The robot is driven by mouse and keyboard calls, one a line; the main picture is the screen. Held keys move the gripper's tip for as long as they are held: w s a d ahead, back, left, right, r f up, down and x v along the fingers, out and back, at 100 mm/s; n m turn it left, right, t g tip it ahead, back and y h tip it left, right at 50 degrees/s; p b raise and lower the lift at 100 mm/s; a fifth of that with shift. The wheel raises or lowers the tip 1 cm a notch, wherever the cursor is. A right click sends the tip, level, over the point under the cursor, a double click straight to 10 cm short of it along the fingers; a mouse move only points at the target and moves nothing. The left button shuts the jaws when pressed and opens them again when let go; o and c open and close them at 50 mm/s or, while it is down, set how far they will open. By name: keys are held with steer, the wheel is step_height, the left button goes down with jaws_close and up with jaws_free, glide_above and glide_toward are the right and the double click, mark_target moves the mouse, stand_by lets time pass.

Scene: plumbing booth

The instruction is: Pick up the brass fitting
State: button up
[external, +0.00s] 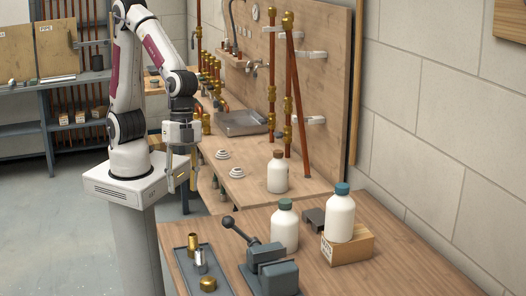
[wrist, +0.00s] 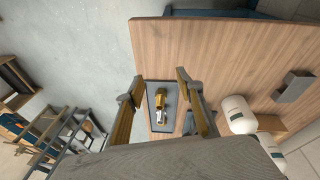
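A grey tray (external: 180,264) lies at the front left of the wooden table. On it stand a tall brass fitting (external: 192,242), a silver-coloured fitting (external: 200,262) and a short, wide brass fitting (external: 208,284). I cannot tell which brass piece the task means. In the wrist view the tray (wrist: 172,123) lies beyond my fingers, with brass (wrist: 162,94) and silver (wrist: 162,115) pieces seen close together between them. My gripper (external: 182,186) hangs next to my base, above and behind the tray. In the wrist view my gripper (wrist: 160,84) has its fingers wide apart, with nothing held.
A vise (external: 268,268) with a raised handle stands right of the tray. A back bench (external: 240,190) holds pipes and another bottle. The table's right front is clear.

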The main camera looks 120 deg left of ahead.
mark_target(193, 234)
steer(key=w+d+f+m+t+h, duration=0.1)
steer(key=w+d+m, duration=0.4)
steer(key=w+d, duration=0.3)
steer(key=shift+w+d+f+t+h, duration=0.2)
steer(key=shift+w+d+t+h, duration=0.1)
steer(key=shift+w+d+h, duration=0.1)
steer(key=shift+x, duration=1.3)
steer(key=shift+f, duration=0.1)
steer(key=shift+s+x, duration=0.15)
steer(key=shift+x, duration=0.55)
steer(key=shift+s+x, duration=0.15)
steer(key=shift+x, duration=1.7)
